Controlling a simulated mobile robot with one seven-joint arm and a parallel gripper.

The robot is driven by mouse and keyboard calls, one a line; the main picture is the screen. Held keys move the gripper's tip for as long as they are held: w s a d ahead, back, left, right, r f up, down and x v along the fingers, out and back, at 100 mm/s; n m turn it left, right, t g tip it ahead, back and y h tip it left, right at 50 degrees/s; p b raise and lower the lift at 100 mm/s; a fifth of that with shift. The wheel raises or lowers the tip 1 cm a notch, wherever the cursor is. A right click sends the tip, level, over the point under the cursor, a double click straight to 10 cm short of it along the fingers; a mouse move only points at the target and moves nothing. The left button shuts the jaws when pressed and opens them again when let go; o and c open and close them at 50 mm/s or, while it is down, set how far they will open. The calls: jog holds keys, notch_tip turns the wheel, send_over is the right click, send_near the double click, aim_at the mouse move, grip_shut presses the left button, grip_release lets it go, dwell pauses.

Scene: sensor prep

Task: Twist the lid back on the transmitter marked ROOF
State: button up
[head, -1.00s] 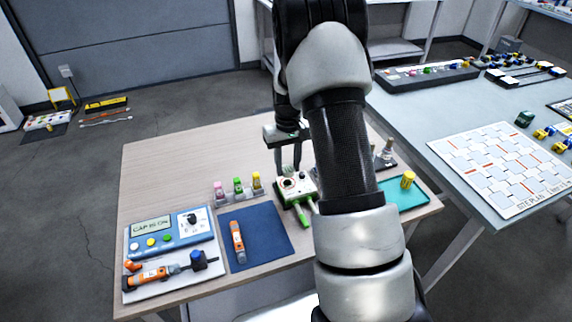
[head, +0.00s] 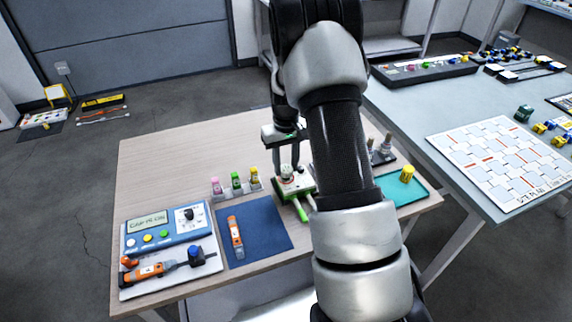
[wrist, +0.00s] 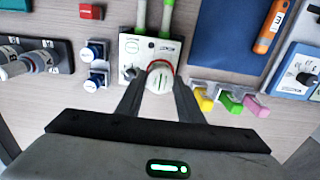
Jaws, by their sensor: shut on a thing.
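The transmitter (head: 306,186) is a small white and green box with two green stubs, standing near the middle of the wooden table; it also shows in the wrist view (wrist: 133,48). The dark lettering on it is too small to read surely. My gripper (head: 287,166) is shut on a round white lid (wrist: 160,78) at the transmitter, and the fingers (wrist: 159,92) sit on both sides of it. A reddish ring shows around the lid's edge in the wrist view. The lid is over the round opening; I cannot tell whether it touches or is seated.
Pink, green and yellow capped pieces stand in a grey rack (head: 247,190) left of the transmitter. A blue mat (head: 265,240) holds an orange tool (head: 236,236). A blue display device (head: 160,233) lies further left. A teal tray (head: 400,193) with a yellow cylinder is at right.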

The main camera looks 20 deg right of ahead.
jog(key=shift+f+b, duration=0.8)
jog(key=shift+f, duration=0.3)
dwell(1.7)
jog(key=o, duration=1.1)
jog(key=shift+d, duration=0.1)
jog(key=shift+r+p, duration=0.5)
jog(key=shift+r, duration=0.25)
jog(key=shift+r+p, duration=1.8)
jog(key=shift+r, duration=1.1)
